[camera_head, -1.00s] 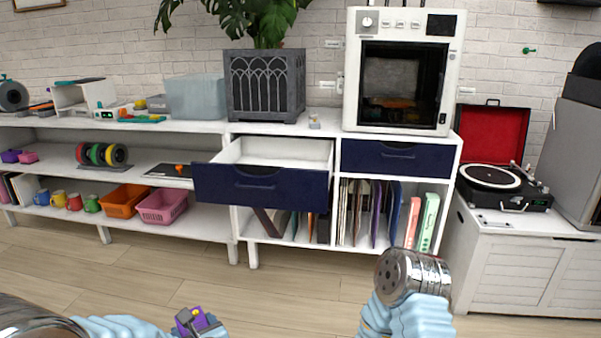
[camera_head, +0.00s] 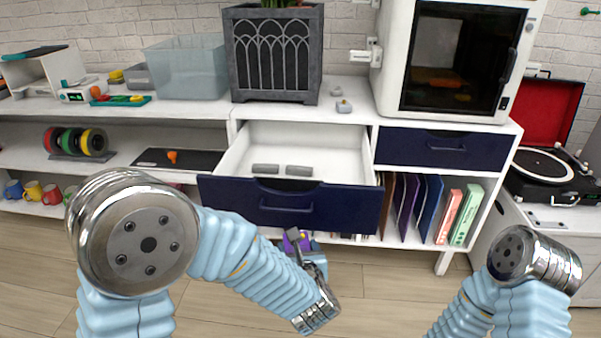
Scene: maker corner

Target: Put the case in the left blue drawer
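The left blue drawer (camera_head: 225,195) is pulled out of the white cabinet, its white inside open to view from above. Two small grey pieces (camera_head: 265,168) lie inside near its front panel. My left gripper (camera_head: 303,248) is just in front of and below the drawer front. It appears shut on a small purple case (camera_head: 292,242) with a yellow spot; the fingers partly hide the case. The case is outside the drawer, close to its front face; I cannot tell whether they touch. My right arm shows at the right, but its gripper is out of view.
The right blue drawer (camera_head: 440,149) is shut. A white 3D printer (camera_head: 392,60) and a grey planter (camera_head: 272,98) stand on the cabinet top. Records and folders (camera_head: 428,207) fill the shelf below. A record player (camera_head: 548,170) stands at the right.

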